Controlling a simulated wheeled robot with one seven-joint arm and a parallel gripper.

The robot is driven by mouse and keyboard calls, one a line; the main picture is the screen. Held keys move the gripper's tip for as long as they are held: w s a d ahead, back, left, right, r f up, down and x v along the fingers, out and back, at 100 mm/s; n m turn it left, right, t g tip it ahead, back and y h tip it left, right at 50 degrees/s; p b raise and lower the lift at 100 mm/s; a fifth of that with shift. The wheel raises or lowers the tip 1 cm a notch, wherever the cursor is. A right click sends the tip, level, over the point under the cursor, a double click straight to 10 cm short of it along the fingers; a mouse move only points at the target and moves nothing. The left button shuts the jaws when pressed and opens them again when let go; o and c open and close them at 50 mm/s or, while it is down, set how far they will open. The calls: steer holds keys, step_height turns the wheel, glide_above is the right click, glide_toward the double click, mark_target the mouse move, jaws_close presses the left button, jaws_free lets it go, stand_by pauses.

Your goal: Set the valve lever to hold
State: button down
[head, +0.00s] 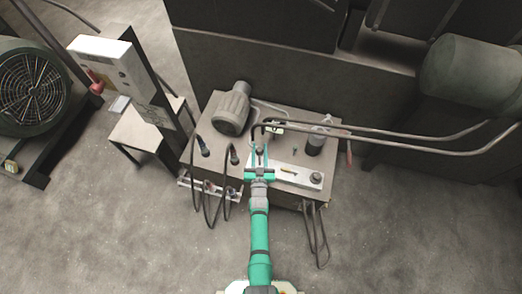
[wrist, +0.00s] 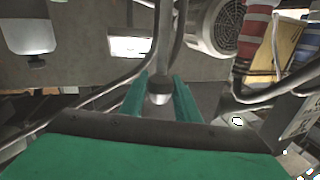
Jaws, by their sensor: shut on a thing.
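My green gripper (head: 260,149) reaches over the front of the grey power unit (head: 310,196). The valve lever's round grey knob (wrist: 160,92) sits between my two green fingers in the wrist view, and the gripper is shut on it. A thin bar shows behind the knob. In the head view the lever is mostly hidden by the fingers and hand. A pale plate (head: 300,176) lies on the unit's top, right of my gripper, with a small yellowish mark and a dark round fitting (head: 316,178). I cannot read any hold marking.
A grey motor (head: 232,108) stands left of the gripper, a dark cylinder (head: 315,143) right. Pipes (head: 400,134) run right from the unit; black hoses (head: 208,200) hang in front. A control box (head: 112,62) with a red handle stands at left. The front floor is clear.

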steer(key=shift+d, duration=0.15)
steer(key=c, duration=1.4)
jaws_free()
steer(key=shift+o, duration=0.2)
steer(key=shift+s, duration=0.1)
steer(key=s, duration=1)
steer(key=shift+s, duration=0.3)
steer(key=shift+s, duration=0.1)
steer(key=s+r+g, duration=0.1)
steer(key=s+r, duration=0.7)
steer(key=s, duration=0.5)
steer(key=s+r+g, duration=0.1)
steer(key=s+r, duration=0.7)
steer(key=s, duration=0.5)
steer(key=s+r, duration=0.5)
steer(key=r, duration=0.6)
steer(key=shift+s+d+n+g, duration=0.3)
steer(key=shift+s+n, duration=0.1)
